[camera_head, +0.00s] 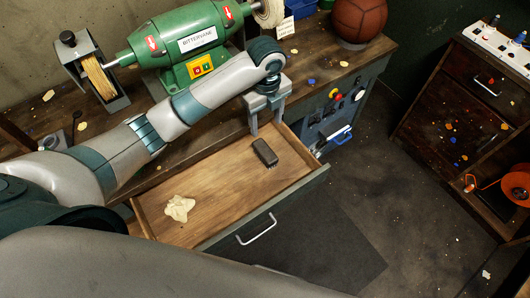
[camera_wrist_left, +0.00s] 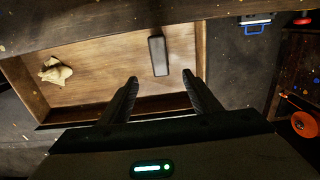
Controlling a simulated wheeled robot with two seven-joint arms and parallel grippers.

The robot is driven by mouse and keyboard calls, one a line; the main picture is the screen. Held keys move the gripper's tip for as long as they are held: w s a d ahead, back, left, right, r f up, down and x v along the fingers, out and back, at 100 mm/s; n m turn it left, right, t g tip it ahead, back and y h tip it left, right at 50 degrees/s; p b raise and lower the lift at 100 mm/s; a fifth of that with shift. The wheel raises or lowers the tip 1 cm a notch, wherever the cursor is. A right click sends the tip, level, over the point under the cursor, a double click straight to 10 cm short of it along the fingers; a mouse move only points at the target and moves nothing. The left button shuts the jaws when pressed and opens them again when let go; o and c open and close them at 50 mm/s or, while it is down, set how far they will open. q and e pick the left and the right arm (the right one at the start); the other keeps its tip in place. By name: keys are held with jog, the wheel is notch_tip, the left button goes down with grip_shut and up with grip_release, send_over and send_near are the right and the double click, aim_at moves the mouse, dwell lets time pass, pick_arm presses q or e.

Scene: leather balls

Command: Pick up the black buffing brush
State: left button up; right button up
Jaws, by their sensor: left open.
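The black buffing brush (camera_head: 265,153) lies in the open wooden drawer (camera_head: 215,190), near its right end. It also shows in the left wrist view (camera_wrist_left: 158,56), ahead of my fingers and roughly between them. My left gripper (camera_head: 267,130) points down over the back right part of the drawer, close behind the brush in the head view. In the left wrist view its two fingers (camera_wrist_left: 161,82) are spread apart with nothing between the tips. My right gripper is not in view.
A crumpled cream cloth (camera_head: 179,208) lies at the drawer's left end. A green buffing machine (camera_head: 190,45) stands on the bench behind my left arm, with a brown ball (camera_head: 358,20) to its right. The drawer walls surround the brush. Open floor lies in front.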

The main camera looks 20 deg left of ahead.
pick_arm(q)
jog(key=p, duration=0.3)
send_over(265, 150)
jog(key=f, duration=1.1)
jog(key=shift+s+d+f, duration=0.1)
jog(key=shift+d, duration=0.1)
jog(key=shift+f, duration=0.4)
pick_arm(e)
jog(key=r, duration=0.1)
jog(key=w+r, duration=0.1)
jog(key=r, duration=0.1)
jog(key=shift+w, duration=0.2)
pick_arm(q)
jog(key=shift+f, duration=0.4)
jog(key=shift+a+f+p, duration=0.2)
jog(key=shift+f+p, duration=0.7)
jog(key=shift+f, duration=1.3)
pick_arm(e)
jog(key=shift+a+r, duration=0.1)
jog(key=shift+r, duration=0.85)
pick_arm(q)
jog(key=c, duration=1.2)
